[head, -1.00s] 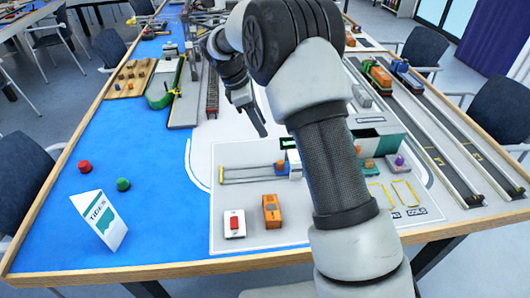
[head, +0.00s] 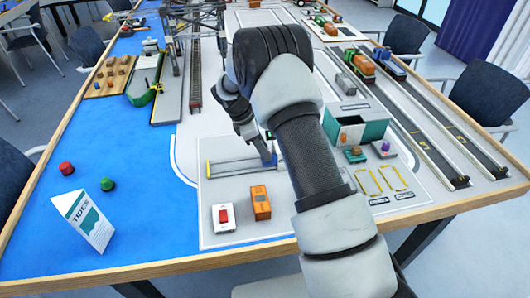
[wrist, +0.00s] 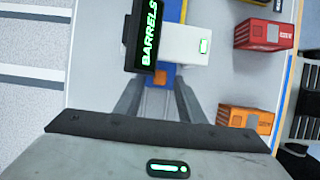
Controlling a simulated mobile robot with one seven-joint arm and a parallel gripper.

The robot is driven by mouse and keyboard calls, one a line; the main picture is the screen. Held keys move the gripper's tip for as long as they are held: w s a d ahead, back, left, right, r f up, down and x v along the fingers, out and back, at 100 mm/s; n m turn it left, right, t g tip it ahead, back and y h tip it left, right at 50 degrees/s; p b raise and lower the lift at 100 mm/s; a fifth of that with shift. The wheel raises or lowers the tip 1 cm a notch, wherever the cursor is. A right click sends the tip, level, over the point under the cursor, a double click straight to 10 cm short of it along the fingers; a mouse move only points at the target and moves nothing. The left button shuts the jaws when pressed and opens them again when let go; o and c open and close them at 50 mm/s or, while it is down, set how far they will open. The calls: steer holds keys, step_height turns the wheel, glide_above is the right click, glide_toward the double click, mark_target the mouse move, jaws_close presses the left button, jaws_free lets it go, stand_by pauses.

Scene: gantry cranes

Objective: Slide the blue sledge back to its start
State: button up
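In the head view, my gripper (head: 269,158) is low over the right end of the short yellow-and-grey track (head: 232,168) and largely hides the sledge. My fingers (wrist: 158,95) stand apart, one on each side of the sledge; I cannot tell whether they touch it. A white box (wrist: 183,43) and a black sign reading BARRELS (wrist: 144,36) are just beyond the fingertips.
An orange container (head: 261,203) and a white block with a red top (head: 223,217) stand in front of the track. A green open box (head: 360,132) stands to the right. The blue area on the left is mostly clear, with a TIDES card (head: 84,221).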

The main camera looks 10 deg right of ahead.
steer(key=shift+x, duration=0.85)
jaws_close()
steer(key=a, duration=1.8)
steer(key=shift+a+r+b, duration=0.1)
steer(key=shift+a+b, duration=0.15)
steer(key=shift+b, duration=0.05)
steer(key=shift+a, duration=0.1)
jaws_free()
